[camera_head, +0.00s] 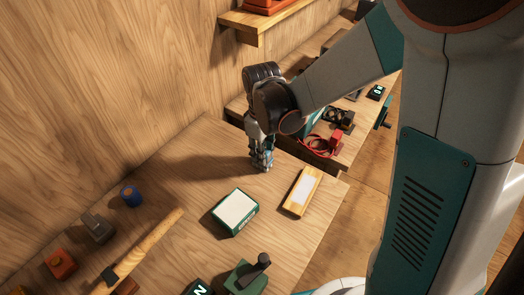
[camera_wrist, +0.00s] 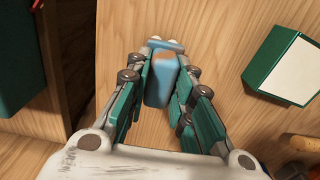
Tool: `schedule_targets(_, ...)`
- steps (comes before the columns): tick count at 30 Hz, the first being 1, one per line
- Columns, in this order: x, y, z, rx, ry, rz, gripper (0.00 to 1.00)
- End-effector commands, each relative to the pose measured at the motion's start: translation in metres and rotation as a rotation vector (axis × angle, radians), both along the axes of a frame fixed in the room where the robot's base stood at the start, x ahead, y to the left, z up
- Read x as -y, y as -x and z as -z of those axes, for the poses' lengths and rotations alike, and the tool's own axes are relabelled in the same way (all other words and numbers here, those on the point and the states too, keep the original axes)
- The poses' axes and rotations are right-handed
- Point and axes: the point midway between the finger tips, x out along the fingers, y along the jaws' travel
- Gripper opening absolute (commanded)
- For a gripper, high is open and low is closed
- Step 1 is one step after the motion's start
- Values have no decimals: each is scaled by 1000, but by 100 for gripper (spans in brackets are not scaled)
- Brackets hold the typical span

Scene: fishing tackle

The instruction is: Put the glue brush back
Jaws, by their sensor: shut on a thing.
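My gripper (camera_head: 262,163) is low over the wooden table near its back edge. In the wrist view its fingers (camera_wrist: 165,65) are closed on a light-blue block-shaped piece (camera_wrist: 160,86) with a small orange patch. This looks like the glue brush, though no bristles show and its lower end is hidden. In the head view the fingers mostly hide it. I cannot tell whether it touches the table. A dark-blue round pot (camera_head: 131,196) stands at the left of the table, apart from my gripper.
A green box with a white top (camera_head: 236,211) and a wooden block with a pale face (camera_head: 302,191) lie in front of my gripper. A wooden-handled tool (camera_head: 145,245) lies at the left. Red cable (camera_head: 318,147) and other gear sit on the bench behind. Table between gripper and pot is clear.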

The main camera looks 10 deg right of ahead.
Motion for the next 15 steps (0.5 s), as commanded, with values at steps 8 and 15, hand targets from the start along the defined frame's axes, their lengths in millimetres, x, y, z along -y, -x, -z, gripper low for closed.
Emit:
schedule_targets(8,0,0,2,0,0,0,41)
schedule_targets(15,0,0,0,0,0,0,41)
